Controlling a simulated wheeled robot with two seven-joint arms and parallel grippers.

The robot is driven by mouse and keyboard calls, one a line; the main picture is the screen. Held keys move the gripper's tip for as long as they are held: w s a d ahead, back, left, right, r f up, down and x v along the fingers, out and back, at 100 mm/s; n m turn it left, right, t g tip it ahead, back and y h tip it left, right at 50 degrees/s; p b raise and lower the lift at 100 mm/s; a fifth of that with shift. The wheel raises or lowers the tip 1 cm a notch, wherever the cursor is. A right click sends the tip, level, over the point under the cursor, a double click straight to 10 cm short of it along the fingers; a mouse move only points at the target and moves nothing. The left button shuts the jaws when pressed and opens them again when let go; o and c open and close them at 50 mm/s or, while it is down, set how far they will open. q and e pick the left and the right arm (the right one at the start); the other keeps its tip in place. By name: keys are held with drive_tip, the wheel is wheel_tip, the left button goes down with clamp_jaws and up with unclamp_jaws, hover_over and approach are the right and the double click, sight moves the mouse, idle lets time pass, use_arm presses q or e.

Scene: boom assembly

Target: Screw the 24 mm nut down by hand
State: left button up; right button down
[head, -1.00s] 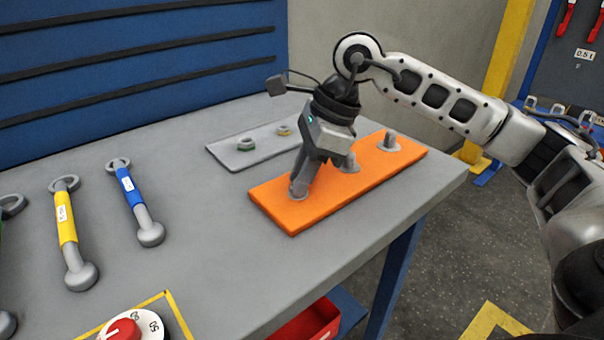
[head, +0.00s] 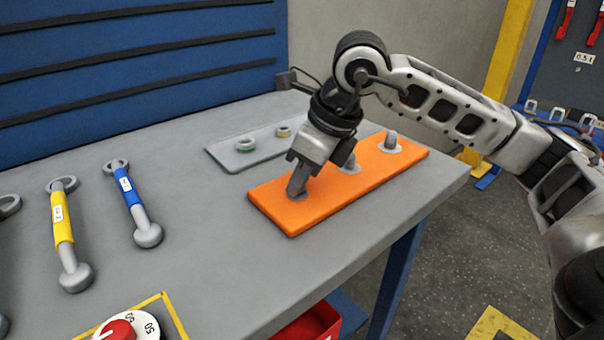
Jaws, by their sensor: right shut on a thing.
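My right gripper (head: 298,186) points down at the near left stud of the orange plate (head: 300,218). It is shut on the nut at that stud; the fingers hide the nut and most of the stud. Two other grey studs stand on the plate: the middle one (head: 350,163), partly behind the gripper, and the far right one (head: 391,141). My left gripper is not in view.
A yellow-handled wrench (head: 63,225) and a blue-handled wrench (head: 129,190) lie on the grey table at left. A red dial (head: 118,331) sits at the front edge. A red bin (head: 310,322) is below. The table between wrenches and plate is clear.

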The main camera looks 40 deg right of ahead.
drive_tip(key=m+h, duration=0.1)
drive_tip(key=m, duration=0.1)
drive_tip(key=m+h, duration=0.1)
drive_tip(key=m, duration=0.2)
drive_tip(key=shift+s+a+f+t, duration=0.1)
drive_tip(key=shift+s+a+t, duration=0.1)
drive_tip(key=shift+t, duration=0.1)
drive_tip(key=shift+a+m+h, duration=0.15)
drive_tip(key=shift+m+h, duration=0.15)
drive_tip(key=shift+m, duration=0.7)
drive_tip(key=m+h, duration=0.1)
drive_tip(key=m, duration=0.3)
drive_tip(key=shift+w+h, duration=0.1)
drive_tip(key=shift+h, duration=0.3)
drive_tip(key=c, duration=1.5)
unclamp_jaws()
drive_tip(key=shift+o, duration=0.2)
